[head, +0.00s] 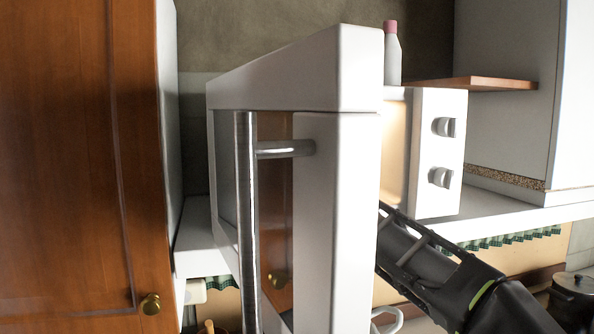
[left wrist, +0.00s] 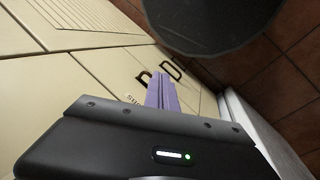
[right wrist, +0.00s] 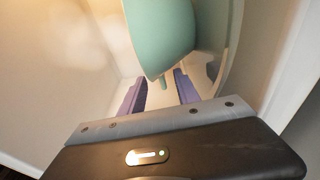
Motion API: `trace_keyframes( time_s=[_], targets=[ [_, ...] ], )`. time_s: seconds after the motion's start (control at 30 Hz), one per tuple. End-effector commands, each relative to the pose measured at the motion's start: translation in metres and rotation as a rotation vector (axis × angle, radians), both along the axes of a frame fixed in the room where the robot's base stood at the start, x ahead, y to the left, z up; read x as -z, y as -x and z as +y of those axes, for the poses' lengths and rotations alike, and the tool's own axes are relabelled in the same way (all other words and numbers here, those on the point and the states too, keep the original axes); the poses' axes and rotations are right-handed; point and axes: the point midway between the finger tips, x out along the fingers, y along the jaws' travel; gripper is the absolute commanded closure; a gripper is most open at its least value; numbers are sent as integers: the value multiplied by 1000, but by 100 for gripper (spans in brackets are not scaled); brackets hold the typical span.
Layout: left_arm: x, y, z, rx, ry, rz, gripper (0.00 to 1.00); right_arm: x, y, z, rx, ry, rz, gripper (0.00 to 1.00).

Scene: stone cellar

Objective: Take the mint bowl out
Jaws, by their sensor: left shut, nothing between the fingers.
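The mint bowl (right wrist: 162,35) shows in the right wrist view, inside a pale, light-walled space. My right gripper (right wrist: 160,92) is open, its two purple fingers apart. The bowl's lower end shows just beyond and between the fingers; I cannot tell whether they touch it. In the head view my right arm reaches behind the open white door of the microwave (head: 435,100), which hides the gripper and bowl.
The open microwave door (head: 335,200), with a long metal handle (head: 246,220), fills the middle of the head view. A wooden cabinet door (head: 60,150) stands at the left. A white bottle with a pink cap (head: 392,55) stands behind. A dark pot (head: 575,290) is at the lower right.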

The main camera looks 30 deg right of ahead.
Motion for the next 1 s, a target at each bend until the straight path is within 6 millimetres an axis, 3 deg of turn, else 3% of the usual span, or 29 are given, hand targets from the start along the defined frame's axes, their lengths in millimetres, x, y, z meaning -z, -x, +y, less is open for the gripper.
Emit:
trace_keyframes(
  time_s=[0.13,0.7,1.0],
  targets=[
    [-2,0,0,-1,-1,1,100,0,-10,-1,0,-1,0,62],
    [-2,0,0,0,-1,1,100,1,-10,-1,0,-1,0,62],
    [-2,0,0,0,-1,1,100,1,-10,-1,0,-1,0,86]
  ],
)
